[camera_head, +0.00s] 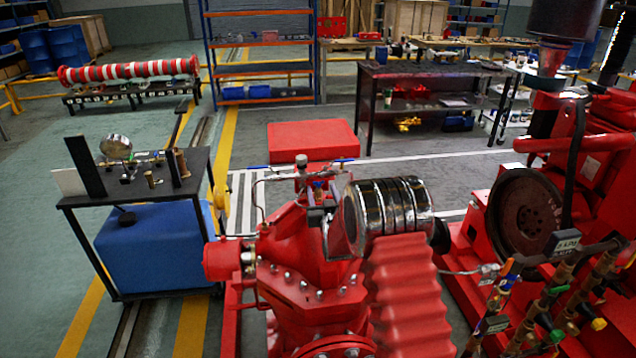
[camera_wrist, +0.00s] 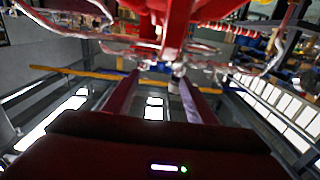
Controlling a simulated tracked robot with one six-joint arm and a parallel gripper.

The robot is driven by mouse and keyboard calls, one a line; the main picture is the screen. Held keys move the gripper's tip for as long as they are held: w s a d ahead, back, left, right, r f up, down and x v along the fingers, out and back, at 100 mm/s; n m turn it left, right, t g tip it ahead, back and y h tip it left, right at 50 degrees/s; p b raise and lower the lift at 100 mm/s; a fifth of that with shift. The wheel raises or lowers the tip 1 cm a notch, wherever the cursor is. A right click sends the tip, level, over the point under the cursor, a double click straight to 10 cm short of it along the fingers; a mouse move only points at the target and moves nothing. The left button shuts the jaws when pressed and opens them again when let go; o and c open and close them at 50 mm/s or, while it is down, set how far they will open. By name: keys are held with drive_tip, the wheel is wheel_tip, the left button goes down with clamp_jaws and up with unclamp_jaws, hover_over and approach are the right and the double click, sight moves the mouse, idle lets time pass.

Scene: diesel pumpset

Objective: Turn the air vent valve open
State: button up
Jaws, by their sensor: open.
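In the head view the air vent fitting, a small silver-capped piece (camera_head: 302,161), stands upright on top of the red pump casing (camera_head: 305,262). Thin pipes run from it, with a blue lever (camera_head: 258,167) to its left and another blue lever (camera_head: 344,161) to its right. I cannot tell which lever belongs to the air vent valve, or its position. In the wrist view my gripper (camera_wrist: 158,82) is open, its two dark red fingers apart. A pale fitting (camera_wrist: 178,76) shows near the right finger; contact is unclear.
A banded chrome cylinder (camera_head: 385,217) and a ribbed red cover (camera_head: 407,300) lie right of the fitting. A red engine with a dark flywheel (camera_head: 530,218) stands farther right. A black-topped cart (camera_head: 190,193) stands left. In the wrist view, thin silver pipes (camera_wrist: 70,32) cross above the fingers.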

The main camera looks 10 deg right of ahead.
sight(318, 182)
drive_tip(key=shift+w, duration=3.35)
drive_tip(key=shift+c, duration=0.2)
drive_tip(key=c, duration=1)
